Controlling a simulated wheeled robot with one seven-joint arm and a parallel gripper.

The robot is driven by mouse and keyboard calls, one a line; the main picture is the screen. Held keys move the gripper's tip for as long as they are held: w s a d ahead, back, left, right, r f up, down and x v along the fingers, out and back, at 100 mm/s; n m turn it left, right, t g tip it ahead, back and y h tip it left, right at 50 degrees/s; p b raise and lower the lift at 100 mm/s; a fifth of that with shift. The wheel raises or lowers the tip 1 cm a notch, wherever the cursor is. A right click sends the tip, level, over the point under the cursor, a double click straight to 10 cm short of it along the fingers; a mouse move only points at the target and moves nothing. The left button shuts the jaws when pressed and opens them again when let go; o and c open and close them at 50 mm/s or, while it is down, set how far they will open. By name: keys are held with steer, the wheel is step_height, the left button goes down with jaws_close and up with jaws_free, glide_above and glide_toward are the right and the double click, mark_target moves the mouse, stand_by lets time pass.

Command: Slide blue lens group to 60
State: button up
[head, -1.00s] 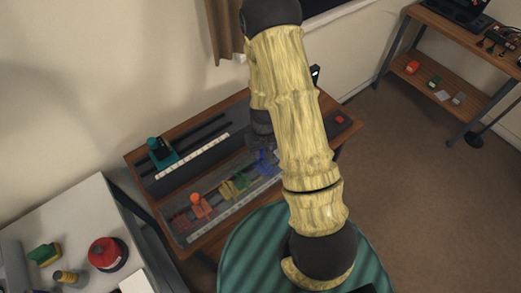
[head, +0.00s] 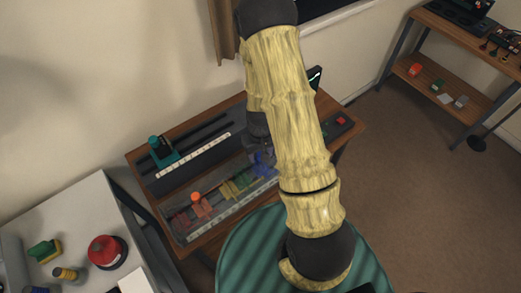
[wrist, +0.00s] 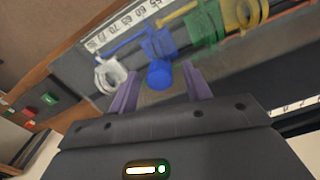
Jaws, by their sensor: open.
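The blue lens group (wrist: 160,43) sits on the rail in the wrist view, with a round blue knob (wrist: 159,75) facing my gripper. It also shows in the head view (head: 264,162), partly hidden by my arm. My gripper (wrist: 160,88) is open, its two purple fingers on either side of the knob with gaps; contact is not visible. A white number scale (wrist: 125,22) runs along the rail's far side, with figures around 60 and 70 legible. A thin blue bar runs from the group alongside the scale; its exact reading cannot be told.
A green group (wrist: 206,28) and a yellow group (wrist: 241,14) stand to the right of the blue one in the wrist view. A white part (wrist: 109,73) is at its left. In the head view, an orange-red group (head: 199,205) and a teal device (head: 160,150) share the bench.

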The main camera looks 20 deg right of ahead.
steer(key=shift+r, duration=0.15)
step_height(320, 180, up, 17)
steer(key=b, duration=0.1)
stand_by(0.5)
stand_by(0.4)
steer(key=s+a+r+t, duration=0.2)
steer(key=s+r, duration=0.2)
steer(key=s, duration=0.4)
steer(key=shift+s+r+t, duration=0.2)
steer(key=shift+t, duration=0.1)
steer(key=shift+a, duration=0.1)
stand_by(1.9)
